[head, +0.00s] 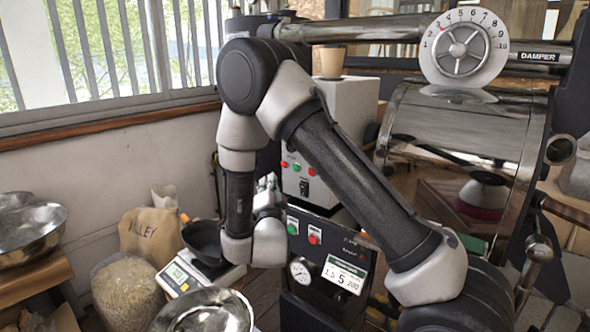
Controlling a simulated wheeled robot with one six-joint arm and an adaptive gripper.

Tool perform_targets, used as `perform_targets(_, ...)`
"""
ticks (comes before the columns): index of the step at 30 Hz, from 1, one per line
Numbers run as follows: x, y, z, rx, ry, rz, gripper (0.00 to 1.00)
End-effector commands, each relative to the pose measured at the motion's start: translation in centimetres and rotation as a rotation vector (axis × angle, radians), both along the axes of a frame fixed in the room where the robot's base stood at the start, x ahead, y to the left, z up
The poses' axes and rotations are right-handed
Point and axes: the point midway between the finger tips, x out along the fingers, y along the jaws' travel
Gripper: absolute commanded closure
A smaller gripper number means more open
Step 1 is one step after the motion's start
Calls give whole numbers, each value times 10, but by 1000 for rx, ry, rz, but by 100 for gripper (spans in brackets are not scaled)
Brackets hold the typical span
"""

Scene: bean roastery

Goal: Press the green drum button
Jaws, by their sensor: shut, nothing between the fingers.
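A black control panel (325,290) stands at the centre bottom. I cannot read the labels by these buttons. My gripper (268,188) is small in view, partly hidden by my wrist, and is shut with nothing held. It is just left of and above the green button in the picture. I see no contact, and the depth between them is hard to tell. The green button is in clear view.
A white box (350,110) with small red and green lights and a switch stands behind the panel, a cup (332,62) on top. The steel drum (450,150) and damper dial (464,48) are at right. A scale (190,275), bean bag (125,290) and metal bowls (205,312) crowd the left.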

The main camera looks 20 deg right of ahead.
Motion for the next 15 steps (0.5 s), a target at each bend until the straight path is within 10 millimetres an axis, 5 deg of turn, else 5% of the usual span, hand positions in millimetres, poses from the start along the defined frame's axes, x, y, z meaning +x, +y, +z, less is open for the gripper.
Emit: perform_targets(15,37,-56,0,0,1,-2,100)
